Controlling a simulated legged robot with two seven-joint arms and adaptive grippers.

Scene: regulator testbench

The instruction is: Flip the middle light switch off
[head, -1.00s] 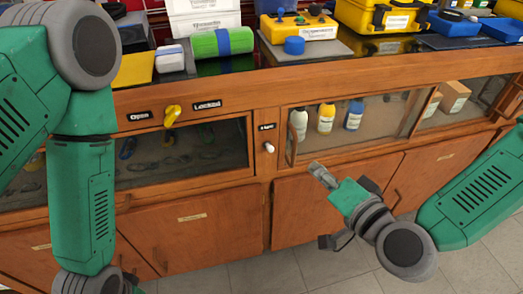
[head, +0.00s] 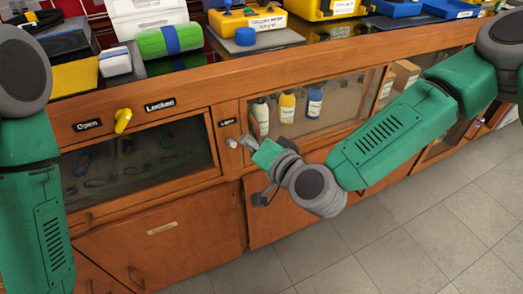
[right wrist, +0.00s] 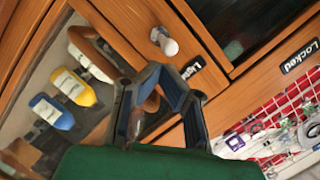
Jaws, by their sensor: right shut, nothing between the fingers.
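The light switch is a small white toggle (head: 232,143) on the wooden post between the cabinet's glass panels, below a black label reading "Light" (head: 227,122). The toggle also shows in the right wrist view (right wrist: 164,41), sticking out beside the label. My right gripper (head: 247,142) is shut and empty, with its tips just right of the toggle in the head view. In the right wrist view the closed fingertips (right wrist: 160,72) are just below the toggle, with a gap between them in the picture. Actual contact cannot be told. My left gripper is out of view; only its arm shows.
A yellow knob (head: 122,119) sits between "Open" and "Locked" labels, left of the switch. Several bottles (head: 287,106) stand behind the glass door on the right. The countertop (head: 190,78) above carries cases and a green cylinder (head: 171,41). The floor in front is clear.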

